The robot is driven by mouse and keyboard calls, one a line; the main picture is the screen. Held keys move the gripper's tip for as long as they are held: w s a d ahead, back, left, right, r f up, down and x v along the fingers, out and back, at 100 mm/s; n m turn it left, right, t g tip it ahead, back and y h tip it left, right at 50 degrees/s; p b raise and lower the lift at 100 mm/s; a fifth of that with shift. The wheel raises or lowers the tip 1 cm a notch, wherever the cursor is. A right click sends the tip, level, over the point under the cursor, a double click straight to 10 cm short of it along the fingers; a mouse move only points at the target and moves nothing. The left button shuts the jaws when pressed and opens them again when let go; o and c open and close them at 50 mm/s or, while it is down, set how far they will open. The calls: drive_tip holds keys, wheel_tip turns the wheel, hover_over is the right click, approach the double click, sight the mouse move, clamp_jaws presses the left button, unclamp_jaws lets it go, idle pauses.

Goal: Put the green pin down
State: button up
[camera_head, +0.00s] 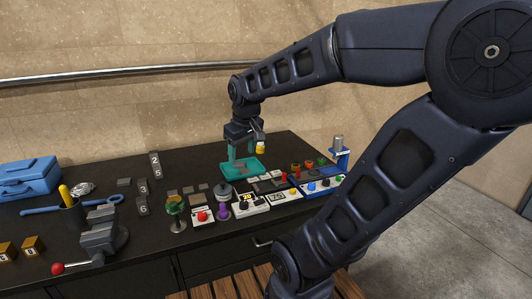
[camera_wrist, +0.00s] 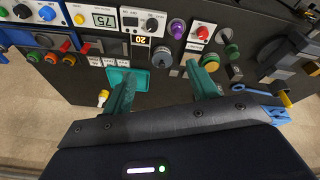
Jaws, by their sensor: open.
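My gripper (camera_head: 241,155) is over the teal tray (camera_head: 257,161) on the dark bench, its two teal fingers pointing down. In the wrist view my gripper (camera_wrist: 159,72) has its fingers wide apart, with nothing seen between them. The left finger overlaps the tray's edge in that view. Small grey pieces seem to lie in the tray, too small to tell apart. Whether a pin lies there, partly hidden by the fingers, I cannot tell.
Control boxes with knobs (camera_head: 283,195) stand right of and in front of the tray. A vise (camera_head: 101,233) and blue toolbox (camera_head: 28,178) are farther left. A yellow-and-white item (camera_head: 260,149) is close behind the gripper.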

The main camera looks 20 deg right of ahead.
drive_tip(key=s+d+r+m+t, duration=0.1)
drive_tip(key=s+d+m, duration=0.3)
drive_tip(key=s+d, duration=0.1)
drive_tip(key=shift+s+d, duration=0.2)
drive_tip(key=shift+s, duration=0.4)
idle(0.8)
